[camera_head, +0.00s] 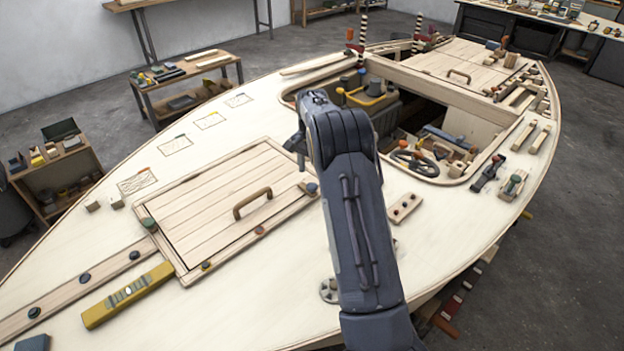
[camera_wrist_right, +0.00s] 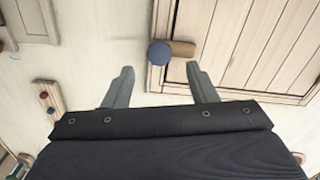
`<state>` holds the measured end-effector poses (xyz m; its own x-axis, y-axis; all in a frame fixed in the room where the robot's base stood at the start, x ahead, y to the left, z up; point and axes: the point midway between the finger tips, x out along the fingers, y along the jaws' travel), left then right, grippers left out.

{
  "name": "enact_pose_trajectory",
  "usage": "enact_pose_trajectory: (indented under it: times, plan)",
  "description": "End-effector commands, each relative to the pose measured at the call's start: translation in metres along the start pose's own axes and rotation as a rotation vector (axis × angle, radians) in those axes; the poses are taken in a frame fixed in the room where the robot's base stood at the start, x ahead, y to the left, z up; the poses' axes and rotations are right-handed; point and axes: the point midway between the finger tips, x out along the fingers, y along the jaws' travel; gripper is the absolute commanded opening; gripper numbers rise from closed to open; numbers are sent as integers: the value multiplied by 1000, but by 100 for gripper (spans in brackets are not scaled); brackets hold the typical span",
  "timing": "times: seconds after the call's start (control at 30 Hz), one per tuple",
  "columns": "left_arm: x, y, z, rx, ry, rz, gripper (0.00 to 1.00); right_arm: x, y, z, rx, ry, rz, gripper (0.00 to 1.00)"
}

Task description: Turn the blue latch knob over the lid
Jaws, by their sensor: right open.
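The blue latch knob (camera_head: 311,188) sits at the right corner of the wooden hatch lid (camera_head: 215,200), on the pale deck. In the right wrist view the blue knob (camera_wrist_right: 160,53) has a short brown wooden piece (camera_wrist_right: 184,48) on its right, reaching to the edge of the lid (camera_wrist_right: 255,45). My right gripper (camera_wrist_right: 160,68) is open and empty, its two fingertips on either side of the knob's line and just short of it in the picture. In the head view my right arm largely hides this gripper. My left gripper is not in view.
The lid has a brown handle (camera_head: 252,203). A yellow level-like bar (camera_head: 128,294) lies at the left. A block with dark holes (camera_head: 403,208) is right of my arm. Beyond it is an open cockpit with a steering wheel (camera_head: 415,163). Bare deck surrounds the knob's near side.

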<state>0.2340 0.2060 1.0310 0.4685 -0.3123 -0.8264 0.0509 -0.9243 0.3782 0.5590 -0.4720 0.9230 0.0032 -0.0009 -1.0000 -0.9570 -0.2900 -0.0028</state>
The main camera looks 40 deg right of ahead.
Motion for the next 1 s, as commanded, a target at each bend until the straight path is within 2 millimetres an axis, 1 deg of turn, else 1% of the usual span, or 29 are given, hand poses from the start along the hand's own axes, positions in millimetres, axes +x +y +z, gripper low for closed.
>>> enact_pose_trajectory:
  times: [0.03,0.1,0.2,0.33,0.83,0.93,1.0]
  plan:
    - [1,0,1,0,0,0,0,-8,0,0,0,2,-2,52]
    - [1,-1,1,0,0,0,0,-18,0,-1,1,2,-1,52]
    - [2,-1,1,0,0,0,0,-26,0,-1,1,2,0,52]
    - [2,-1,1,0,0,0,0,-30,0,0,1,0,1,52]
    - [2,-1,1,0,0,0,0,-31,1,0,0,-1,0,52]
    - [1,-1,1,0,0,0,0,-39,5,4,-11,-10,-18,52]
    - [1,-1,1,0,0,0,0,-50,12,11,-31,-23,-48,52]
